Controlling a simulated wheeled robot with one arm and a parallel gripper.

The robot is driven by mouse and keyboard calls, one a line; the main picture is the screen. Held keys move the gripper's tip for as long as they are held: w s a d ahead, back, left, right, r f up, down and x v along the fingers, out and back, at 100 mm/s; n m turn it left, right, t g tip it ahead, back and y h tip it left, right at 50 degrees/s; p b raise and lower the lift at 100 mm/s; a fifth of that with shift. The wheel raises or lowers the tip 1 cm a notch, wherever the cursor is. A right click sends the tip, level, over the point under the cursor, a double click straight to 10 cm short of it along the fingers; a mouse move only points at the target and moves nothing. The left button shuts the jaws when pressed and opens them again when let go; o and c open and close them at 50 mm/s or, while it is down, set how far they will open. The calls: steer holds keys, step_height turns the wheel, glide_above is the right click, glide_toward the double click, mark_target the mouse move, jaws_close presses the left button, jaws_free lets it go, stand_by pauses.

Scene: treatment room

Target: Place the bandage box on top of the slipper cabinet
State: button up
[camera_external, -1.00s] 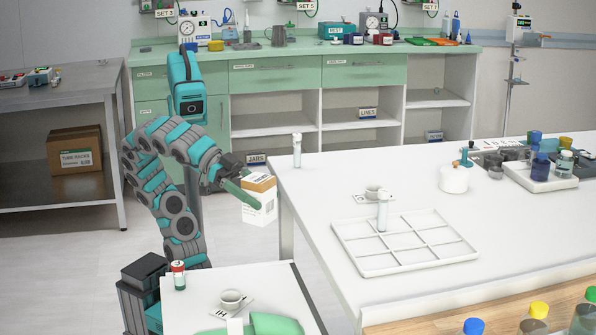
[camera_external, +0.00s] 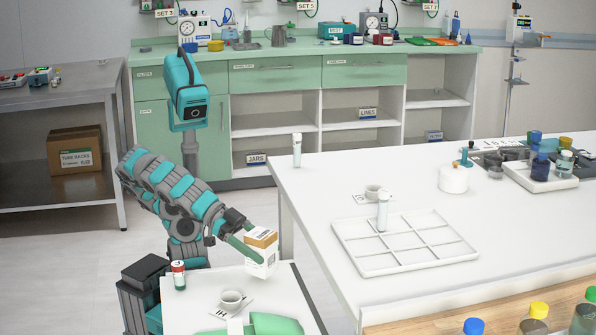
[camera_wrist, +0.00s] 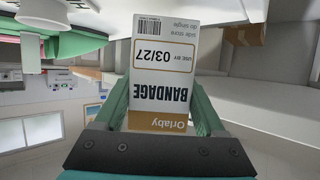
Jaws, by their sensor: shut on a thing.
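My gripper (camera_external: 246,246) is shut on the bandage box (camera_external: 262,254), a white carton with a tan end. The box is in the air by the far right edge of a small white-topped unit (camera_external: 190,290); any gap between them is hard to judge. In the wrist view the box (camera_wrist: 160,72) sits between the green fingers, its "BANDAGE" print upside down. No label marks a slipper cabinet, and I cannot tell whether the white-topped unit is it.
A large white table (camera_external: 330,190) stands to the right, with a divided tray (camera_external: 345,245). Green cabinets (camera_external: 270,75) line the back wall.

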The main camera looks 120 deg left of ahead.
steer(key=shift+f, duration=1)
steer(key=shift+f+b, duration=0.15)
steer(key=shift+b, duration=0.15)
steer(key=o, duration=1.4)
steer(key=shift+r+p, duration=0.25)
steer(key=shift+p, duration=0.1)
steer(key=b+v, duration=0.4)
steer(key=v, duration=0.1)
steer(key=shift+s, duration=0.45)
steer(key=shift+v, duration=0.75)
